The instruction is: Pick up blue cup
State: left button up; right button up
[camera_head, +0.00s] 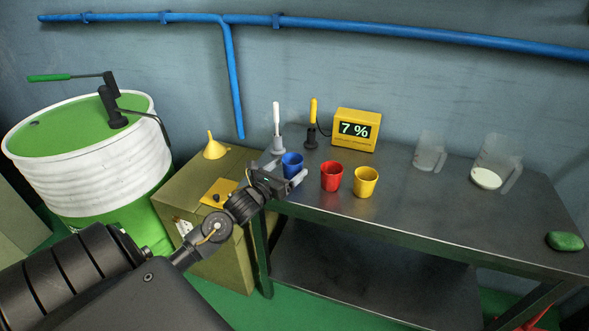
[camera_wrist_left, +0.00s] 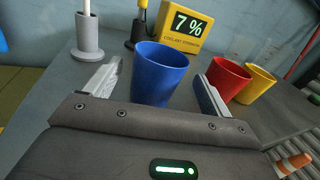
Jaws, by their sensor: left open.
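The blue cup (camera_head: 292,163) stands upright at the left end of the dark metal table. My left gripper (camera_head: 285,182) is at its near side, reaching over the table's left front edge. In the left wrist view the blue cup (camera_wrist_left: 158,73) stands between the two open fingers of the gripper (camera_wrist_left: 155,92), with a gap showing on the left. The right finger is close to the cup's right side; I cannot tell whether it touches. My right gripper is not in view.
The red cup (camera_head: 331,176) and yellow cup (camera_head: 365,181) stand close to the right. Behind are a white-handled tool in a grey holder (camera_head: 278,142) and a yellow display (camera_head: 357,130). Clear jugs (camera_head: 429,152) stand farther right. The table's middle (camera_head: 420,200) is free.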

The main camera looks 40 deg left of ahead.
aim_at(298, 160)
pick_arm(q)
jog(key=shift+w, duration=0.25)
jog(key=w+p, duration=0.1)
jog(key=w, duration=0.2)
jog(key=shift+w+a, duration=0.15)
jog(key=shift+w, duration=0.7)
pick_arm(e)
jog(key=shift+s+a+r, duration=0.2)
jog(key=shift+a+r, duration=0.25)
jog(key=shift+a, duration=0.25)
pick_arm(q)
jog(key=c, duration=1.1)
jog(key=shift+o, duration=0.2)
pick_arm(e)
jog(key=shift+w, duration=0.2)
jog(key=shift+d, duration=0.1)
